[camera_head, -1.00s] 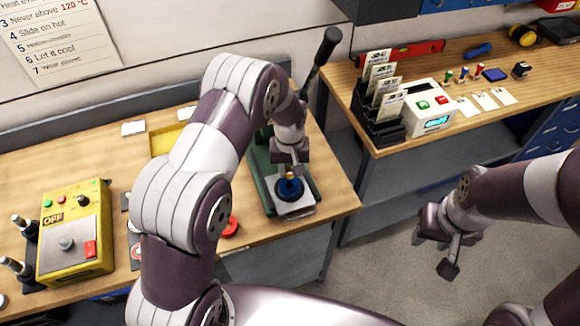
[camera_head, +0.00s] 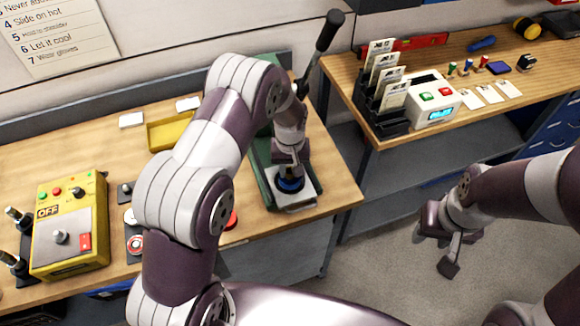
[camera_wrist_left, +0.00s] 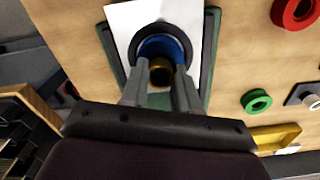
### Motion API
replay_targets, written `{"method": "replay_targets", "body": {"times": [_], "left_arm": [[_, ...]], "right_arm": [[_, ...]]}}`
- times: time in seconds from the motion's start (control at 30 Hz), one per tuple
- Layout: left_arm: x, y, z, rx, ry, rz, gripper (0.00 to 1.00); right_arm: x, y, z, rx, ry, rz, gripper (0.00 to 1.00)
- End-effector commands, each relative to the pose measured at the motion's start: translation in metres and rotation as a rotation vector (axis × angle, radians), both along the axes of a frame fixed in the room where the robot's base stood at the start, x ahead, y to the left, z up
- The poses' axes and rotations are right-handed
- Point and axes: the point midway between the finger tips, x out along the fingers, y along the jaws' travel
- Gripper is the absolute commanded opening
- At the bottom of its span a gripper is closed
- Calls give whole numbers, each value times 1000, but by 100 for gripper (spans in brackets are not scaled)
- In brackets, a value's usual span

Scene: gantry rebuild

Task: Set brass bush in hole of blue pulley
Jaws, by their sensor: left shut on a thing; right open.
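The blue pulley (camera_head: 289,184) lies on a light plate (camera_head: 299,200) on the green press base. In the left wrist view the blue pulley (camera_wrist_left: 160,45) has a dark outer ring on the white plate. My left gripper (camera_head: 289,170) is directly above the pulley, shut on the brass bush (camera_wrist_left: 161,71). In the left wrist view my left gripper (camera_wrist_left: 161,80) has the bush between its fingertips, over the pulley's middle. I cannot tell if the bush is in the hole. My right gripper (camera_head: 449,247) is open and empty over the floor at the right.
The press lever (camera_head: 325,40) rises behind my left arm. A yellow control box (camera_head: 72,225) stands at the left, and a yellow tray (camera_head: 168,134) behind my arm. In the left wrist view a green ring (camera_wrist_left: 256,102) and a red ring (camera_wrist_left: 296,12) lie beside the press.

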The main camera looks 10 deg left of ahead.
Motion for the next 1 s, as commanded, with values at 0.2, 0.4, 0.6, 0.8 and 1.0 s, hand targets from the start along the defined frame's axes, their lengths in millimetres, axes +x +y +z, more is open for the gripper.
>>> {"method": "replay_targets", "body": {"times": [0.2,0.4,0.6,0.8,1.0], "left_arm": [[0,0,-7,0,0,0,0],[0,0,-7,0,0,0,0],[0,0,-7,0,1,0,60],[0,0,-7,1,1,0,60],[1,0,22,-1,-5,0,60]], "right_arm": [[0,0,-5,0,0,0,43],[0,0,-5,0,0,0,43],[0,0,-5,0,0,0,43],[0,0,-5,0,0,0,43],[0,0,-19,0,0,0,43]]}}
